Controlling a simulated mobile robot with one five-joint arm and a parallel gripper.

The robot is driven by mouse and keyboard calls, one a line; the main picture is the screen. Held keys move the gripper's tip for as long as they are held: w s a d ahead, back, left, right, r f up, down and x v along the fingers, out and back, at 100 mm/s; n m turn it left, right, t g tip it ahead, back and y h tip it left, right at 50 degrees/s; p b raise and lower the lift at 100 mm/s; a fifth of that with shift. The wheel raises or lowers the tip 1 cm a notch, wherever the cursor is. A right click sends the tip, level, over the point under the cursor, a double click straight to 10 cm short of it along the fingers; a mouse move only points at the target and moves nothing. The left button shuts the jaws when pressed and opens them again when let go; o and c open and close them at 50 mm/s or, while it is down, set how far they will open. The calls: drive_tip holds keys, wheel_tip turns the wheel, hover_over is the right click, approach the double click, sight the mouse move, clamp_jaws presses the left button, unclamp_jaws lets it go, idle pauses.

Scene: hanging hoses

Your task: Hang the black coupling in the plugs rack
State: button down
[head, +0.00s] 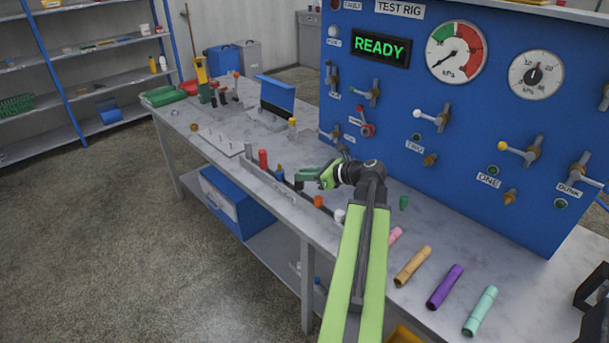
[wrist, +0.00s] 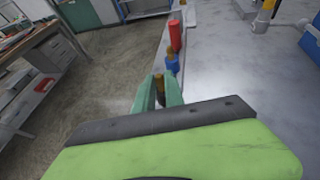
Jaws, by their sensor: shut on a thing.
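My gripper (head: 306,177) is over the front part of the bench, its green fingers pointing left. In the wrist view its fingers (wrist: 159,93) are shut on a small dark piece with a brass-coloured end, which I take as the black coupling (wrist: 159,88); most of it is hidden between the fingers. The plugs rack (head: 250,163) seems to be the low grey rail along the front edge. A red plug (head: 263,159) and a blue plug (head: 279,173) stand in it, left of my gripper. An orange plug (head: 318,201) and a white one (head: 340,215) stand to the right.
The blue test rig panel (head: 470,130) with valves rises at the back right. Pink, orange, purple (head: 445,287) and mint tubes lie at the right. A pegged plate (head: 221,141) and blue-topped stand (head: 277,95) are left.

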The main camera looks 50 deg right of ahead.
drive_tip(key=shift+f+b, duration=0.7)
drive_tip(key=shift+f, duration=0.1)
drive_tip(key=c, duration=1.3)
unclamp_jaws()
drive_tip(key=shift+c, duration=0.2)
drive_tip(key=p+v, duration=0.6)
drive_tip(key=v, duration=1.1)
drive_tip(key=shift+s+r+p, duration=0.2)
drive_tip(key=shift+p, duration=0.1)
